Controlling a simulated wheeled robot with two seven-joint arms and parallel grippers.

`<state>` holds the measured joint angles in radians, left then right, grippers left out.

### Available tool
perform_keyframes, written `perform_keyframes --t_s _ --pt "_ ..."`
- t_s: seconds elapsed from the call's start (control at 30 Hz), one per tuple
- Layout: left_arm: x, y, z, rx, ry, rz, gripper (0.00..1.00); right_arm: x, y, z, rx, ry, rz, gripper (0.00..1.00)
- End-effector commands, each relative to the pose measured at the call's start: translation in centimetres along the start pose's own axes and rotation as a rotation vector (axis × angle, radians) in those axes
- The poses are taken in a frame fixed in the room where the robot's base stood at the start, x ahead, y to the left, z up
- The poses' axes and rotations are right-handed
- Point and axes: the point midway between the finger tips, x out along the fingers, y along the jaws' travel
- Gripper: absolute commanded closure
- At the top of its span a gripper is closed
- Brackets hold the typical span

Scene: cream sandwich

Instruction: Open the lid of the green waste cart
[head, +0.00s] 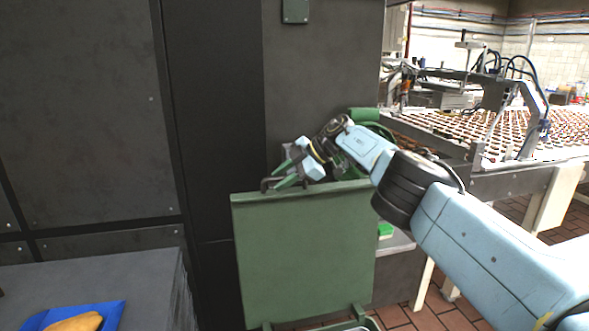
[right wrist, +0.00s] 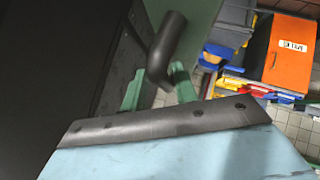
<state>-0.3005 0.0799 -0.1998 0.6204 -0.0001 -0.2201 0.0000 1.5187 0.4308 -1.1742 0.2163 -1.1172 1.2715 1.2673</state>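The green waste cart's lid (head: 305,250) stands raised and roughly upright in the head view, with its flat face towards me. Part of the cart's rim (head: 362,323) shows at the bottom edge; most of the cart body is out of view. A dark bent handle (head: 267,184) sits at the lid's top edge; it also shows in the right wrist view (right wrist: 167,42). My right gripper (head: 281,177) is at this handle, its green fingers on either side of the bar and seemingly closed on it. My left gripper is out of view.
A dark panelled wall (head: 80,110) stands behind and left. A grey table (head: 120,275) at lower left bears a blue wrapper (head: 110,316) with a bun. A conveyor (head: 500,182) with rows of biscuits is at right. The right wrist view shows an orange box (right wrist: 290,50) and coloured bins.

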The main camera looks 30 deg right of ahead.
Motion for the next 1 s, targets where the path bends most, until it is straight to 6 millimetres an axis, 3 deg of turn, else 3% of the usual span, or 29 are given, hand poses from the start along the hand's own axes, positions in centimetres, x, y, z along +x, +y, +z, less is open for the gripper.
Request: perform_keyframes --t_s 0.4,0.8,1.0 --pt "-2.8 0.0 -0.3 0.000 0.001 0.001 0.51 -3.0 -0.1 0.1 0.001 -0.006 -0.005 0.66" --pt "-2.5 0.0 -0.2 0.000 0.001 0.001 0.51 -11.2 -0.1 0.1 -0.001 -0.003 0.002 0.66" --pt "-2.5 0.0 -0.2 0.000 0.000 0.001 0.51 -13.2 -0.1 -0.1 -0.001 -0.001 0.002 0.66"
